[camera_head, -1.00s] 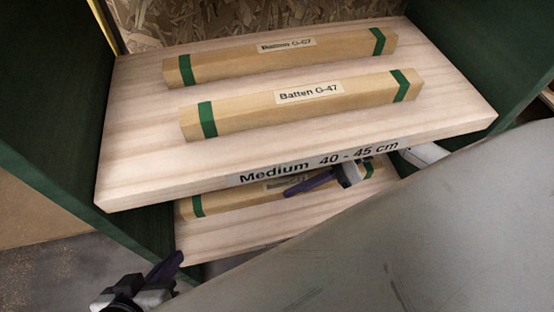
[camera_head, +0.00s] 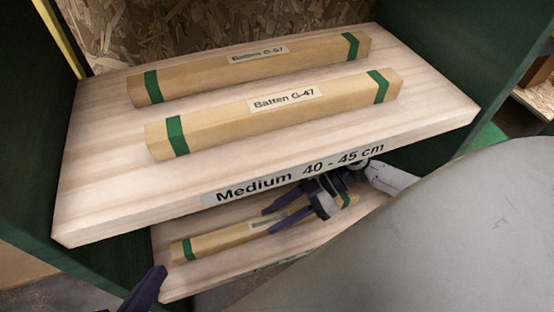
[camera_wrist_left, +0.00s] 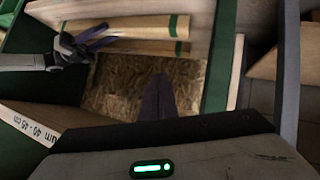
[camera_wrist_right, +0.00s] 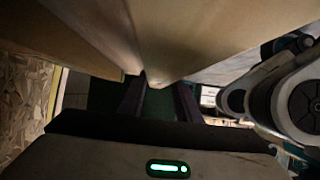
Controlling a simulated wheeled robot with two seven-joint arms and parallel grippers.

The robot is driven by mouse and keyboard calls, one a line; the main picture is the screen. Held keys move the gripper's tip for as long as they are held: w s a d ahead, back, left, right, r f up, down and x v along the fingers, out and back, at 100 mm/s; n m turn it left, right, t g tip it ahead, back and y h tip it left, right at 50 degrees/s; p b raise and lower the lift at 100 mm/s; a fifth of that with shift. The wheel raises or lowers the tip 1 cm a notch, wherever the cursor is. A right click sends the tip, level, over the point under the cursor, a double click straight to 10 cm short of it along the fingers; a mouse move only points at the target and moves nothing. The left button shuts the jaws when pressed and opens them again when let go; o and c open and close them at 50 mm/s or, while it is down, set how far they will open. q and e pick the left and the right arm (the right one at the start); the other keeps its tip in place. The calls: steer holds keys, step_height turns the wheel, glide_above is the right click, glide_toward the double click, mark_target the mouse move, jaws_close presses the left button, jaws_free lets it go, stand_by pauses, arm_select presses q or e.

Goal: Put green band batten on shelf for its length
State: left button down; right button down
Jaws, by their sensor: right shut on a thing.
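A tan batten (camera_head: 225,239) with green end bands lies along the lower shelf (camera_head: 200,281), below the middle shelf's front edge. Its label is partly covered by my right gripper (camera_head: 266,218), whose purple fingers are over it. My right gripper is shut on this batten; the right wrist view shows wood between its fingers (camera_wrist_right: 158,98), though the grip itself is unclear. My left gripper (camera_head: 145,288) is at the bottom left in the head view, apart from the battens. Its purple fingers look closed together and empty in the left wrist view (camera_wrist_left: 157,98).
The middle shelf (camera_head: 110,195), labelled "Medium 40 - 45 cm", holds Batten G-47 (camera_head: 220,122) and a similar batten (camera_head: 200,82) behind it, both green-banded. Green side walls (camera_head: 25,150) and a chipboard back (camera_head: 200,25) enclose the shelves. The shelf overhangs the lower batten closely.

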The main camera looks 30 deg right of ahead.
steer(key=c, duration=1.7)
jaws_free()
steer(key=shift+f, duration=0.2)
steer(key=o, duration=0.4)
steer(key=shift+r, duration=0.2)
steer(key=shift+d+r, duration=0.15)
steer(key=shift+d, duration=0.1)
steer(key=p+v, duration=0.1)
steer(key=v, duration=0.4)
steer(key=shift+s+d+r, duration=0.1)
steer(key=shift+s+d, duration=0.05)
steer(key=shift+d, duration=0.1)
arm_select(q)
steer(key=shift+s+a+f+g+y+p, duration=0.1)
steer(key=shift+a+f+g+y+p, duration=0.1)
steer(key=shift+f, duration=0.25)
steer(key=shift+s+a+f+g+y+p, duration=0.1)
steer(key=shift+a+f, duration=0.1)
steer(key=shift+f, duration=0.2)
arm_select(e)
steer(key=shift+s+d+r, duration=0.15)
steer(key=shift+d+r, duration=0.15)
steer(key=shift+d, duration=0.35)
arm_select(q)
steer(key=shift+w, duration=0.1)
